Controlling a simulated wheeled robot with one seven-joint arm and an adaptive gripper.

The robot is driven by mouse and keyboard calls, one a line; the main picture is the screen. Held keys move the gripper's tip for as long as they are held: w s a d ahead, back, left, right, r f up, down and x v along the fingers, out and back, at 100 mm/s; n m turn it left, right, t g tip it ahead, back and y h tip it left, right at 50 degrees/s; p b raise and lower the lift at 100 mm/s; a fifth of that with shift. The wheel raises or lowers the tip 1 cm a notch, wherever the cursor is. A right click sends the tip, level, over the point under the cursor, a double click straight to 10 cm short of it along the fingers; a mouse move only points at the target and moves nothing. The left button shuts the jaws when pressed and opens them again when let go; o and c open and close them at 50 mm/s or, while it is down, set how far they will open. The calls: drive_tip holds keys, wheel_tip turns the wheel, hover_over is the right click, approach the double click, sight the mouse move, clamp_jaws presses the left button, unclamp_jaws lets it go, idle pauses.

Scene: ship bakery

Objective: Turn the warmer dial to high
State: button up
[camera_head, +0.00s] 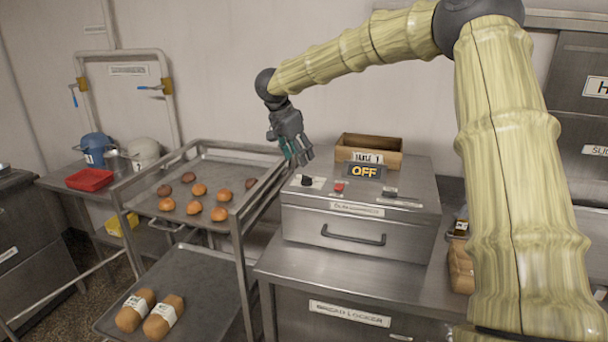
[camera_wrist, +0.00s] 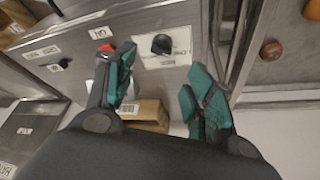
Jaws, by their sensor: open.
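The warmer (camera_head: 352,215) is a steel box on the counter with a drawer handle. Its small black dial (camera_head: 307,181) sits at the left of the sloped top panel. In the wrist view my gripper (camera_wrist: 160,85) is open and empty, and the dial (camera_wrist: 161,44) shows beyond the gap between the fingers. The dial's pointer setting is too small to read.
A wooden box (camera_head: 392,160) stands at the back of the warmer's top. A small switch (camera_head: 390,192) is right of the red button. A rack tray (camera_head: 170,207) with several buns stands close on the left. The air above the panel is clear.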

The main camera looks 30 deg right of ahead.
sight(306, 176)
drive_tip(key=p+x, duration=0.1)
drive_tip(key=x, duration=0.8)
drive_tip(key=shift+w+p, duration=0.1)
drive_tip(key=shift+p, duration=0.3)
drive_tip(key=shift+c, duration=0.4)
drive_tip(key=c, duration=0.9)
